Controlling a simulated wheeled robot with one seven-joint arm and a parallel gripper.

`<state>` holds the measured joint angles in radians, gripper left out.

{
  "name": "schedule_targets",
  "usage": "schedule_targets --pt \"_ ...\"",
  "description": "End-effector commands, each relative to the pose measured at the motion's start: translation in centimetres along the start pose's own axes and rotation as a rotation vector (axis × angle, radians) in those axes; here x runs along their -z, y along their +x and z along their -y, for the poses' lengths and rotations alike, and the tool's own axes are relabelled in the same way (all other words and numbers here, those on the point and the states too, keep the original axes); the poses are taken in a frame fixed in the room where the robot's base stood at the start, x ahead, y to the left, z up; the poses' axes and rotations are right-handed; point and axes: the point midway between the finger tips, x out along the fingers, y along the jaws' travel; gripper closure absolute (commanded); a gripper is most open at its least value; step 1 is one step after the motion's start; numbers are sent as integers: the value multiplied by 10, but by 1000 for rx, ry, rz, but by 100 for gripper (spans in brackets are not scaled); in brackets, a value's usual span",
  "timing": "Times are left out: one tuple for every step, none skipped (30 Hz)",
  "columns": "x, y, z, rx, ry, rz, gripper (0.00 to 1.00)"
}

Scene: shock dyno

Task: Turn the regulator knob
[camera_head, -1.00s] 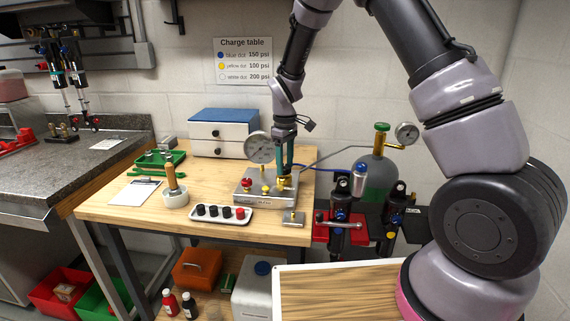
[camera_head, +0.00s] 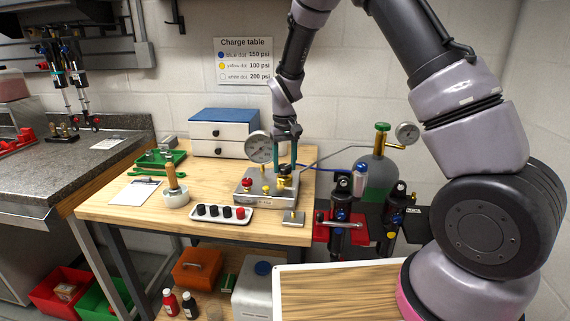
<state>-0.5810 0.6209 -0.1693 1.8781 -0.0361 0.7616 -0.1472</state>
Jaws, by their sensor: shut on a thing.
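The regulator knob (camera_head: 285,170) is a small round knob with a dark top above brass, at the back right of a metal charging block (camera_head: 262,199) on the wooden bench. My gripper (camera_head: 285,164) points straight down over the block with its green fingers at either side of the knob, shut on it. The fingertips partly cover the knob, so its exact angle is hard to read. A round pressure gauge (camera_head: 259,147) stands behind the block, its reading too small to make out. A red knob (camera_head: 247,182) and a small brass knob (camera_head: 266,189) sit left of my gripper.
A white tray of black and red caps (camera_head: 221,223) lies in front of the block. A gas cylinder (camera_head: 380,180) with a green valve stands to the right, its hose running toward the block. Shock absorbers (camera_head: 341,210) stand nearby.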

Motion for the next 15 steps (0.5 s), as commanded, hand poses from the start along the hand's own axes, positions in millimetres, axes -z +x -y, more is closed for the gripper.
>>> schedule_targets --pt "0 0 0 -1 43 1 100" --pt "0 0 0 -1 71 1 100" --pt "0 0 0 -1 110 1 100" --pt "0 0 0 -1 138 1 100" --pt "0 0 0 -1 166 1 100" --pt "0 0 1 0 204 1 100" --pt "0 0 1 0 232 1 100" --pt "0 0 1 -1 261 1 100" --pt "0 0 1 -1 298 1 100" --pt "0 0 1 -1 327 1 100" --pt "0 0 1 -1 356 1 100" --pt "0 0 1 -1 395 1 100" --pt "0 0 2 -1 423 1 100" --pt "0 0 2 -1 451 2 100" --pt "0 0 2 -1 489 1 100"
